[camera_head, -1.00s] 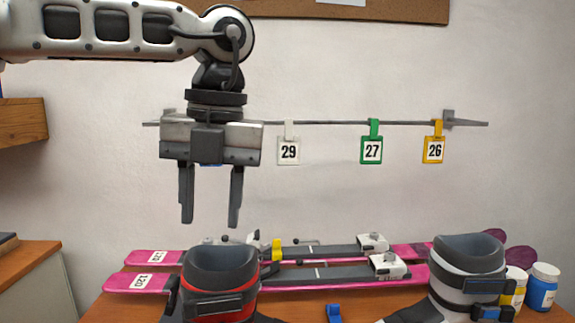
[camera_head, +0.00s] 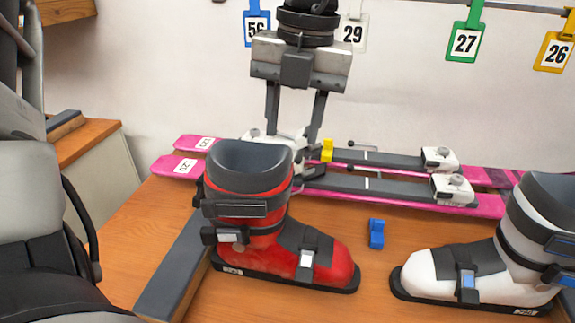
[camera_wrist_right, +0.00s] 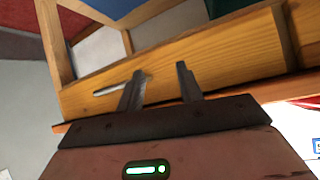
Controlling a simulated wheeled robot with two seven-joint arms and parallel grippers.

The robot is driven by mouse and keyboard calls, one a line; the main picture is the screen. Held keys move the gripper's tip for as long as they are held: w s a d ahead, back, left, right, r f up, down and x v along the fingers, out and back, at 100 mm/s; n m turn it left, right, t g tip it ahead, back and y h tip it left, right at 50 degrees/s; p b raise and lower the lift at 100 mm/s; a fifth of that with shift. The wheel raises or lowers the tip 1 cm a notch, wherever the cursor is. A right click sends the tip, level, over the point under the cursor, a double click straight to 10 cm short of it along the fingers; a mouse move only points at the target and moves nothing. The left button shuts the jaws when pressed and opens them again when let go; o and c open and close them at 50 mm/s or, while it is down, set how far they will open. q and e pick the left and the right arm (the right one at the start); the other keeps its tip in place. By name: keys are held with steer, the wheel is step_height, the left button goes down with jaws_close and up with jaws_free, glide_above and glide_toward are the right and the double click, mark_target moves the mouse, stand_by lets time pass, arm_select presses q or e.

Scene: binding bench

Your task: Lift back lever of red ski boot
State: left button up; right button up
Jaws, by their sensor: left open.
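The red ski boot (camera_head: 265,258) stands upright on the wooden bench, its toe pointing right, with a dark grey cuff and black buckle straps. A small dark part (camera_head: 198,192) sticks out at the back of its cuff; I cannot tell whether it is the lever. My left gripper (camera_head: 293,132) points down just right of the boot's cuff in the picture, fingers apart and empty. Its fingertips are over the skis, and the exact gap to the boot is unclear. My right gripper (camera_wrist_right: 161,70) is open and empty, facing a wooden bench frame.
Pink skis (camera_head: 182,166) with bindings lie behind the boot. A white boot (camera_head: 445,272) stands at right, with a small blue block (camera_head: 376,232) between the boots. A dark grey strip (camera_head: 175,270) runs left of the red boot. Numbered tags (camera_head: 466,42) hang on the wall rail.

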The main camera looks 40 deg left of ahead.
mark_target(290, 155)
arm_select(q)
steer(key=f, duration=0.5)
steer(key=a+f, duration=0.1)
steer(key=f, duration=0.2)
steer(key=shift+s+f, duration=0.15)
steer(key=shift+s, duration=0.05)
steer(key=shift+d, duration=0.1)
jaws_close()
stand_by(1.0)
